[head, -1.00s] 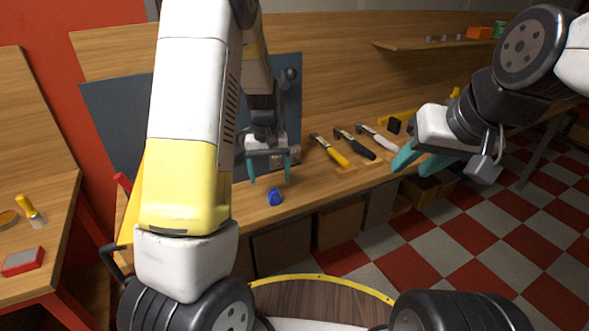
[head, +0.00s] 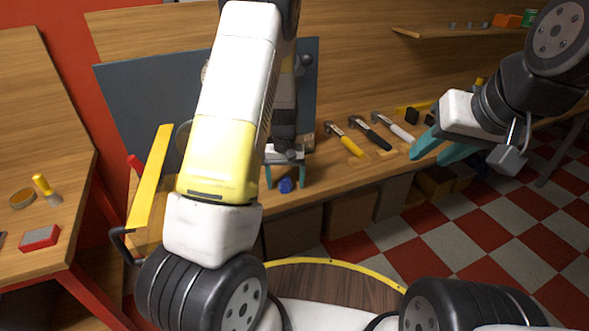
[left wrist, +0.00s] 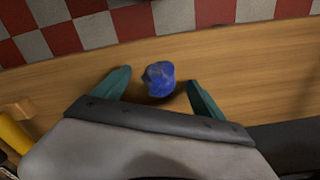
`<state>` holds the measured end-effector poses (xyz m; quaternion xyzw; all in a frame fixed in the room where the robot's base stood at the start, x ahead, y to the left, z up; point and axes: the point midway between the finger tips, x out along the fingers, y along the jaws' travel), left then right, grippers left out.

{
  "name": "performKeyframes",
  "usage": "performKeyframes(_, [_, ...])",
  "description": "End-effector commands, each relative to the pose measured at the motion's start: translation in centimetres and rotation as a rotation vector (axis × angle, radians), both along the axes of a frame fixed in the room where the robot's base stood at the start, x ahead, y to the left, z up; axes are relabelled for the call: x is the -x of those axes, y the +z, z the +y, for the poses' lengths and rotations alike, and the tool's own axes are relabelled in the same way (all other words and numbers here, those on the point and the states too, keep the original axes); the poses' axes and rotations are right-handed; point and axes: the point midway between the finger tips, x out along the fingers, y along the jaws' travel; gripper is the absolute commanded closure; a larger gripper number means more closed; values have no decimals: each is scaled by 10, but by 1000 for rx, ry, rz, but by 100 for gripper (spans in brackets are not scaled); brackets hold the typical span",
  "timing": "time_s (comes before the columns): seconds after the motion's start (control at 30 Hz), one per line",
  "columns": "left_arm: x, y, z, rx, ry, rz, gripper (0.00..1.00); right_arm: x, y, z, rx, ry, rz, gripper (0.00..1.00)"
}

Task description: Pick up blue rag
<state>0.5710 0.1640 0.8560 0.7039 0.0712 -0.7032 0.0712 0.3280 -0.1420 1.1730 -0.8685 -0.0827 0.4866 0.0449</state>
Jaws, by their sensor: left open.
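The blue rag (head: 286,185) is a small crumpled lump on the wooden bench, near its front edge. It also shows in the left wrist view (left wrist: 159,79), lying between and just beyond the fingertips. My left gripper (head: 286,181) is open above the bench, with its teal fingers to either side of the rag; whether they touch it I cannot tell, though gaps show in the left wrist view (left wrist: 154,80). My right gripper (head: 432,151) is off to the right, its teal fingers apart and empty, away from the rag.
Several hammers, among them a yellow-handled one (head: 345,140), lie on the bench right of the rag. A dark upright panel (head: 130,110) stands behind my left arm. A side table (head: 60,215) at the left holds a brush and a red box (head: 40,238).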

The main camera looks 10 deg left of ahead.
Motion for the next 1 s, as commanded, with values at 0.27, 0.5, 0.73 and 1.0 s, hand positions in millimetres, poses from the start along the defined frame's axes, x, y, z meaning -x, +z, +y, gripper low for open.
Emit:
performKeyframes(0.27, [0, 0, 0, 0, 0, 0, 63, 0, 0, 0, 0, 0, 0, 64])
performKeyframes(0.5, [0, 1, 0, 0, 0, 0, 85, 0, 0, 0, 0, 0, 0, 64])
performKeyframes(0.73, [-1, 5, 0, 0, 0, -2, 85, 0, 0, 0, 0, 0, 0, 64])
performKeyframes(1.0, [-1, 36, 0, 1, -1, -3, 85, 0, 0, 0, 0, 0, 0, 64])
